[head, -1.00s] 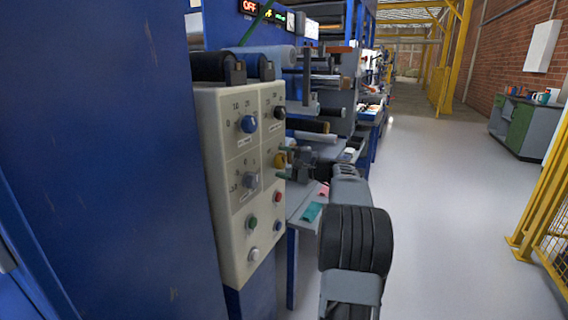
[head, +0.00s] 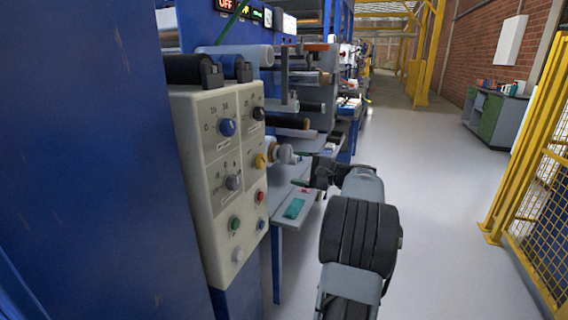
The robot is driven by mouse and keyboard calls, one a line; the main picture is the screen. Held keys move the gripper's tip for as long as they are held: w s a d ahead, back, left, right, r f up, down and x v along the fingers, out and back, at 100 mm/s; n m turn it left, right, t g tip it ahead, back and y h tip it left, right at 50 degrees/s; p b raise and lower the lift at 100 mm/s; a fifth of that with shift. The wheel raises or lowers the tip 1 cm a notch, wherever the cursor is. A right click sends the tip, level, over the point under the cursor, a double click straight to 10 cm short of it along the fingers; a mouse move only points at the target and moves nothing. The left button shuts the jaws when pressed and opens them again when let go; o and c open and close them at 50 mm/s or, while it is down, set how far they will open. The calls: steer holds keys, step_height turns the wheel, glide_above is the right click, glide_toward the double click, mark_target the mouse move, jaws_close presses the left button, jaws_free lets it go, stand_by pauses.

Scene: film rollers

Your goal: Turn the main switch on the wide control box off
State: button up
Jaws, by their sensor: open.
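The beige control box (head: 205,135) stands at the left, its knobbed face turned obliquely to the right. It bears a blue knob (head: 227,127), a grey knob (head: 233,183), a black knob (head: 258,113) and a yellow knob (head: 261,160). A red button (head: 260,196) and a green button (head: 235,223) sit lower. The labels are too small to read, and the main switch's setting cannot be told. My gripper (head: 300,183) is open and empty to the right of the box, apart from the yellow knob. Its fingertips are small and hard to make out.
A bench with a teal item (head: 293,208) lies behind the box, below several rollers. A lit display (head: 228,4) reads OFF at the top. Yellow mesh fencing (head: 540,170) stands at the right. The grey floor (head: 430,180) between is clear.

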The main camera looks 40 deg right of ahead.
steer(key=shift+v, duration=1.2)
steer(key=shift+a, duration=0.15)
